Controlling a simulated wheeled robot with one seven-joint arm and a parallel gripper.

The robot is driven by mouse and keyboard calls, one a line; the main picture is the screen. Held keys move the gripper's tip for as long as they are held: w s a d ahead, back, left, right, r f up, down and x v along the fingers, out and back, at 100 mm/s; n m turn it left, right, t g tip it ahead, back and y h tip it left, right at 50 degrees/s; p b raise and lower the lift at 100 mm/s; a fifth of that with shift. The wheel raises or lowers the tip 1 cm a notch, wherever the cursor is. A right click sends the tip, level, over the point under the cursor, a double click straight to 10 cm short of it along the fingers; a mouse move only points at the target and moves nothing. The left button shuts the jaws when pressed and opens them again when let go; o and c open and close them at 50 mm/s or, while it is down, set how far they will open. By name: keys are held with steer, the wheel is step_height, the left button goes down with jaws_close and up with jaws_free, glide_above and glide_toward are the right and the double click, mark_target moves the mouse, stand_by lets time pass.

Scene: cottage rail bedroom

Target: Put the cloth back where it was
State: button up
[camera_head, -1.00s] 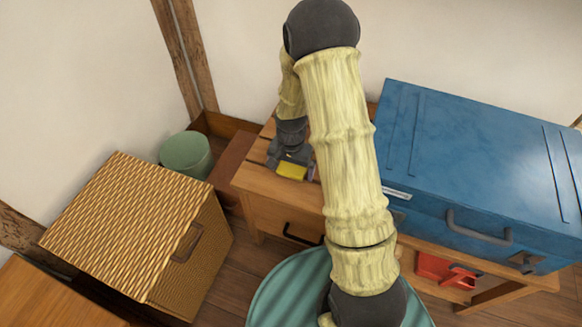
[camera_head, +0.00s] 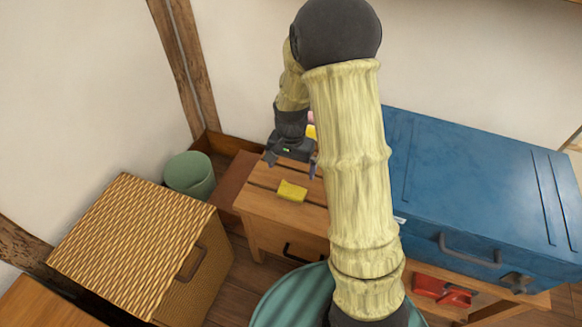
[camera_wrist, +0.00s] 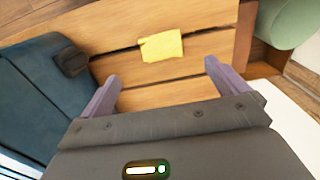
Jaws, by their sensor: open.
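The yellow cloth (camera_head: 292,190) lies on the slatted wooden top of a low drawer unit (camera_head: 262,202). It also shows in the wrist view (camera_wrist: 161,45), flat and crossing a dark gap between slats. My gripper (camera_head: 291,165) is open and empty above and behind the cloth in the head view. In the wrist view my two purple fingers (camera_wrist: 162,70) are spread wide, with the cloth beyond their tips and apart from them. My arm hides part of the wooden top.
A large blue chest (camera_head: 480,190) stands to the right. A wicker box (camera_head: 140,235) and green bin (camera_head: 189,174) stand to the left. A red item (camera_head: 442,290) sits below the chest. Small yellow and pink things (camera_head: 311,131) show partly behind my arm.

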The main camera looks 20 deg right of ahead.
stand_by(0.4)
steer(key=s+r+n+t, duration=0.1)
steer(key=s+r+n, duration=0.2)
steer(key=s, duration=0.4)
steer(key=s+r+n+t, duration=0.1)
steer(key=s+r+n, duration=0.3)
steer(key=s+r, duration=0.2)
steer(key=shift+s+d+r+t, duration=0.25)
steer(key=shift+s+t, duration=0.05)
steer(key=shift+s, duration=0.05)
